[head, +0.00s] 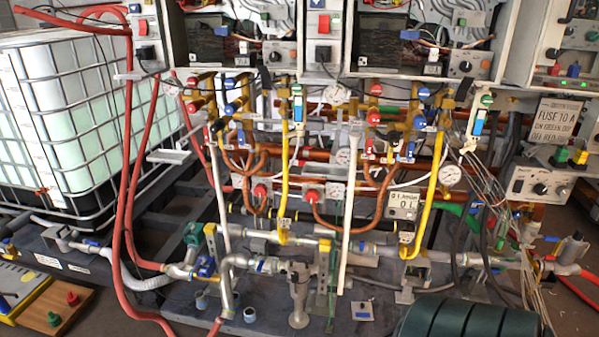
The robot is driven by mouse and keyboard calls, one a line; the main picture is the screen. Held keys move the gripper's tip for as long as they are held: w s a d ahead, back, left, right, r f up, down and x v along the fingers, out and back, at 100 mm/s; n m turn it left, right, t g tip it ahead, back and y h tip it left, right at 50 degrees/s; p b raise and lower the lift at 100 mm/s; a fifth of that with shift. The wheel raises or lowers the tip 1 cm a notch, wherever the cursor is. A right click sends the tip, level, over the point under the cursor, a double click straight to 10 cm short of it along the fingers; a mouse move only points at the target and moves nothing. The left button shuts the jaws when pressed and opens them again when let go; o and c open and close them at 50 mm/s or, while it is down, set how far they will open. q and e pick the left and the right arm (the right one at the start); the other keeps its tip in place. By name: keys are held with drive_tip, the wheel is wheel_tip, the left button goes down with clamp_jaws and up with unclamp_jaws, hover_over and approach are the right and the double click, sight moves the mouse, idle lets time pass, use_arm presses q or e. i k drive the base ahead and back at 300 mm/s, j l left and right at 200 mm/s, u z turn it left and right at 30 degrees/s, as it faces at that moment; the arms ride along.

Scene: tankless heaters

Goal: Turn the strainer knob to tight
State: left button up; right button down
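I cannot tell for sure which part is the strainer knob. A grey metal fitting (298,294) hangs down from the low horizontal pipe at the lower middle and may be the strainer. Another grey fitting with an upright top (571,250) sits on the pipe at the lower right. A green valve part (195,233) and a blue one (205,267) are on the pipework at the lower left. No tight or loose marking is readable. Neither of my grippers shows in the head view.
Open heater cabinets (235,35) hang above dense copper, yellow and white pipes. A caged white tank (80,120) stands at left. Red hoses (128,150) run down in front of it. A dark green ribbed cylinder (465,320) blocks the bottom right. A wooden button board (55,308) lies bottom left.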

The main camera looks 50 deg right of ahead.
sight(295, 275)
drive_tip(key=z, duration=1.65)
